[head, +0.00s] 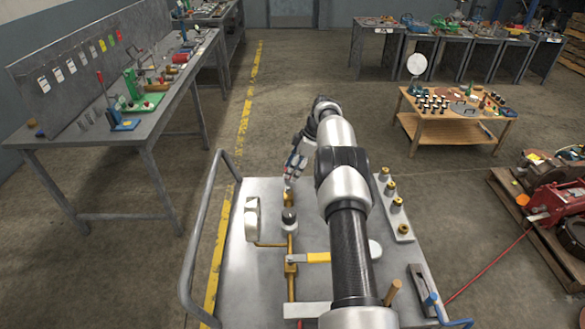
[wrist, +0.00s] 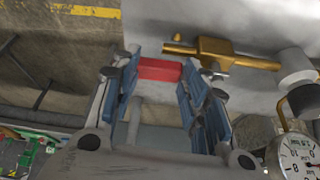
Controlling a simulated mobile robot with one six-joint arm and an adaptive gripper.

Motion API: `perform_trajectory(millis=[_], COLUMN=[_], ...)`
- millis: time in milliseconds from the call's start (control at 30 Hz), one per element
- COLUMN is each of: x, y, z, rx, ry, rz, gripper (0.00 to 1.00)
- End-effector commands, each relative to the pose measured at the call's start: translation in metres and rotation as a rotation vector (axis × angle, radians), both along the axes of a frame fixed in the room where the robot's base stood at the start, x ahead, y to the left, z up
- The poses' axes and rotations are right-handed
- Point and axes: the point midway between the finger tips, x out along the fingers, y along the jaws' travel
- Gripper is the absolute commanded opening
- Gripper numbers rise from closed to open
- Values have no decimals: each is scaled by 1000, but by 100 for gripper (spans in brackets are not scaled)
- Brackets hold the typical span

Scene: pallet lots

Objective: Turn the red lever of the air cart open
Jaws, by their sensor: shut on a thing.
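The air cart (head: 332,222) is a grey flat-topped trolley carrying brass pipework. My gripper (head: 296,165) reaches down over the far edge of the cart top, near the far end of the brass pipe (head: 288,197). In the wrist view, my gripper (wrist: 157,78) has its blue-padded fingers on either side of the red lever (wrist: 158,69) and is shut on it. The lever's pivot end is not clear, and my gripper hides the lever in the head view. A brass tee (wrist: 214,50) lies just right of the fingers in the wrist view.
A round gauge (wrist: 298,156) is at the wrist view's lower right. On the cart, a yellow lever (head: 318,257) lies nearer me, and a tube handrail (head: 193,240) runs along the left. A workbench (head: 130,130) stands left, a wooden table (head: 455,122) right.

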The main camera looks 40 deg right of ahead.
Motion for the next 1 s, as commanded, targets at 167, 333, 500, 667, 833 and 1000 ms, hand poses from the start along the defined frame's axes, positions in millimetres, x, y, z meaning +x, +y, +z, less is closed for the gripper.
perform_trajectory(millis=[167,333,500,667,833,1000], x=[2,2,2,2,3,4], y=[-9,-8,-7,-6,-5,-5], z=[-6,-7,-8,-7,-5,-3], rx=[-24,-23,-21,-19,-19,-18], ry=[-13,-11,-9,-9,-11,-13], rz=[-14,-14,-12,-11,-11,-11], gripper=[43,54,66,76,87,87])
